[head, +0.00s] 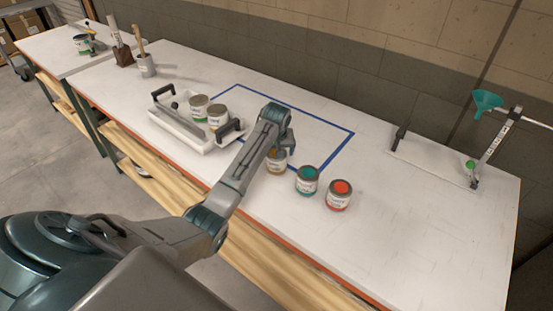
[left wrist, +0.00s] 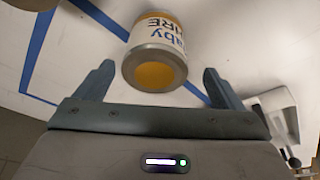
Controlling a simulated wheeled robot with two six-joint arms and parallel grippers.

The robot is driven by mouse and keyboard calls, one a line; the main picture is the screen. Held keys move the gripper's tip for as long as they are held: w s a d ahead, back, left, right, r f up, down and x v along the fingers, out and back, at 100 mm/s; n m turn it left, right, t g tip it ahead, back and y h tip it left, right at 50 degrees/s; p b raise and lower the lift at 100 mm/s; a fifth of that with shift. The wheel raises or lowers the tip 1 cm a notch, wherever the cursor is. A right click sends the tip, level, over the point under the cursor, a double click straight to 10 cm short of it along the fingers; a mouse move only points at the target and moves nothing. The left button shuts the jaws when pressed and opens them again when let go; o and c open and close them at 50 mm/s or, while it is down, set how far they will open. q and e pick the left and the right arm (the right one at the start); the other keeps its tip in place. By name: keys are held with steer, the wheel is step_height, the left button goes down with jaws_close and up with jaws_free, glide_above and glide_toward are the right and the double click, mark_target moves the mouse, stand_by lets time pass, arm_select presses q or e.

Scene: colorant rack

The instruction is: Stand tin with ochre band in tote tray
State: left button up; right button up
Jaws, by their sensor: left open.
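The tin with the ochre band (head: 276,162) stands on the white table by the near edge of the blue tape outline, partly hidden behind my left arm. In the left wrist view the tin (left wrist: 155,68) shows its ochre lid and label, between and just beyond the fingertips. My left gripper (left wrist: 157,78) is open around empty space close to the tin; in the head view it is mostly hidden at the arm's end. The white tote tray (head: 185,127) with black handles holds two tins (head: 217,116) and lies left of my arm. My right gripper is out of view.
A teal-topped tin (head: 307,180) and a red-topped tin (head: 340,195) stand to the right of the ochre tin. A white board with a stand and teal funnel (head: 487,101) is at the far right. Brush holders (head: 146,66) stand at the back left. The table's right front is clear.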

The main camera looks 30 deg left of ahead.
arm_select(q)
steer(key=shift+w+f, duration=0.15)
steer(key=shift+f, duration=0.15)
steer(key=x, duration=0.1)
steer(key=p+x, duration=0.2)
steer(key=x, duration=0.1)
steer(key=shift+d+f, duration=0.15)
steer(key=shift+d, duration=0.1)
steer(key=shift+w+a+f, duration=0.1)
steer(key=shift+f, duration=0.4)
steer(key=c, duration=1.3)
steer(key=shift+o, duration=0.2)
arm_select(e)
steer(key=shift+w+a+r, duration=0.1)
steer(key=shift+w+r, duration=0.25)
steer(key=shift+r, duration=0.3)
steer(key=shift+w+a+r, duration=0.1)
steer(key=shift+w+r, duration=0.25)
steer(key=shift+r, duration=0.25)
arm_select(q)
steer(key=shift+w+r, duration=0.1)
steer(key=shift+r, duration=0.1)
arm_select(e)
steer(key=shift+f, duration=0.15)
